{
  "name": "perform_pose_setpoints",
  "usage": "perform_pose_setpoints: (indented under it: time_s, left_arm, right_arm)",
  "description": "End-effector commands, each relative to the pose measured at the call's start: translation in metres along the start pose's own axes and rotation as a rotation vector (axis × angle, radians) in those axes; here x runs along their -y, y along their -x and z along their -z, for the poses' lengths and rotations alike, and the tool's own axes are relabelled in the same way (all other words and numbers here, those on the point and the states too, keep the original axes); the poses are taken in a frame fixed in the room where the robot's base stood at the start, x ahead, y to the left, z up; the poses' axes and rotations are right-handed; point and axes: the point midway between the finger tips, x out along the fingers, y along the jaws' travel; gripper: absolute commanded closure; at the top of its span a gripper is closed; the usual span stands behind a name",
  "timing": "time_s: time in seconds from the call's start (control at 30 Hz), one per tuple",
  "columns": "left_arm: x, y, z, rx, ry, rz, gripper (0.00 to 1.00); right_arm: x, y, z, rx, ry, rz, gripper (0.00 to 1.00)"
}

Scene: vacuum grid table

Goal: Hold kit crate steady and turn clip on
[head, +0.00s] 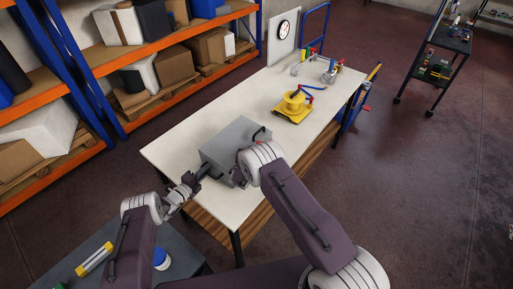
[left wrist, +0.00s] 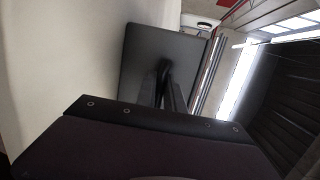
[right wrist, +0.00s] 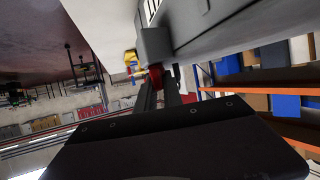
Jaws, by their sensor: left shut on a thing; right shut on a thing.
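The grey kit crate (head: 232,133) sits on the near part of the white table (head: 175,150), with a dark handle on its far right side. My left gripper (head: 203,172) is at the crate's left near side; in the left wrist view its fingers (left wrist: 166,82) are shut at the dark crate wall (left wrist: 145,50), and what they pinch is mostly hidden. My right gripper is hidden behind its own wrist in the head view. In the right wrist view its fingers (right wrist: 162,90) are shut around a small red piece, apparently the clip (right wrist: 155,75), just below a dark block on the crate's side (right wrist: 225,30).
A yellow device (head: 293,106) with a blue hose stands farther along the table, with small coloured fittings (head: 330,72) beyond it. Orange shelving (head: 110,65) with boxes lines the left. A dark side surface (head: 125,262) holds a yellow item.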

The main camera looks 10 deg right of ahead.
Motion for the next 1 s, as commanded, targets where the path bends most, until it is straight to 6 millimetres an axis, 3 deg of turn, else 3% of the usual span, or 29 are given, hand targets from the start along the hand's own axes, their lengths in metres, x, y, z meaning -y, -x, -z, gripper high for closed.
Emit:
perform_pose_setpoints:
  time_s: [0.4,0.97,1.0]
  left_arm:
    - [-0.0017,0.0010,-0.0020,0.006,0.003,-0.004,1.00]
    - [-0.0020,0.0011,-0.0023,0.007,0.003,-0.005,1.00]
    - [-0.0020,0.0011,-0.0023,0.007,0.003,-0.005,1.00]
  right_arm:
    - [-0.0016,-0.0007,0.0015,-0.003,0.071,0.174,1.00]
    - [-0.0005,0.0000,0.0007,-0.001,0.082,0.204,1.00]
    - [-0.0004,0.0000,0.0007,-0.001,0.082,0.204,0.81]
